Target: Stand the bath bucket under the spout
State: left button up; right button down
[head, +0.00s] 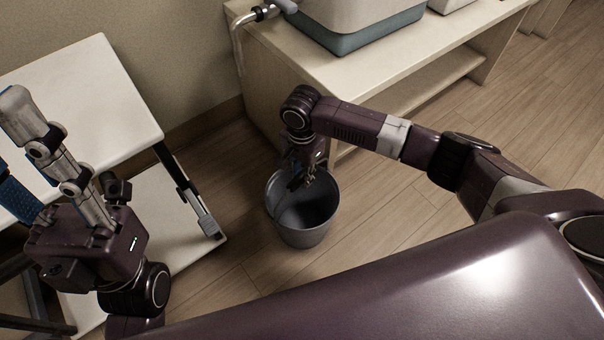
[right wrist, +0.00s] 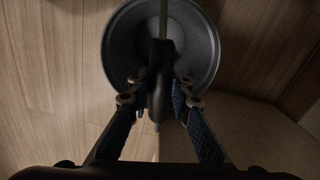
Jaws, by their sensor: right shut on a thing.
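The dark grey bath bucket (head: 302,228) is upright at the floor, right of the low white shelf; I cannot tell whether its base touches the floor. My right gripper (head: 308,176) is over its rim, shut on its dark handle. In the right wrist view the handle grip lies between the two blue fingers (right wrist: 158,90), with the round bucket (right wrist: 118,45) beyond. The metal spout (head: 238,52) bends down at the cabinet's left end, up and left of the bucket, which is clear of it. My left gripper (head: 20,150) is over the white table, partly cut off; its opening is unclear.
A wooden bench cabinet (head: 262,98) stands against the wall, carrying a white and teal tank (head: 365,38). A white table (head: 85,85) with a lower shelf (head: 165,210) stands at left. Wooden floor (head: 225,150) is free between them and to the right of the bucket.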

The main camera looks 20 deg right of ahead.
jog(key=c, duration=1.7)
grip_release()
jog(key=shift+o, duration=0.2)
jog(key=shift+r+p, duration=4.05)
jog(key=shift+p, duration=1.45)
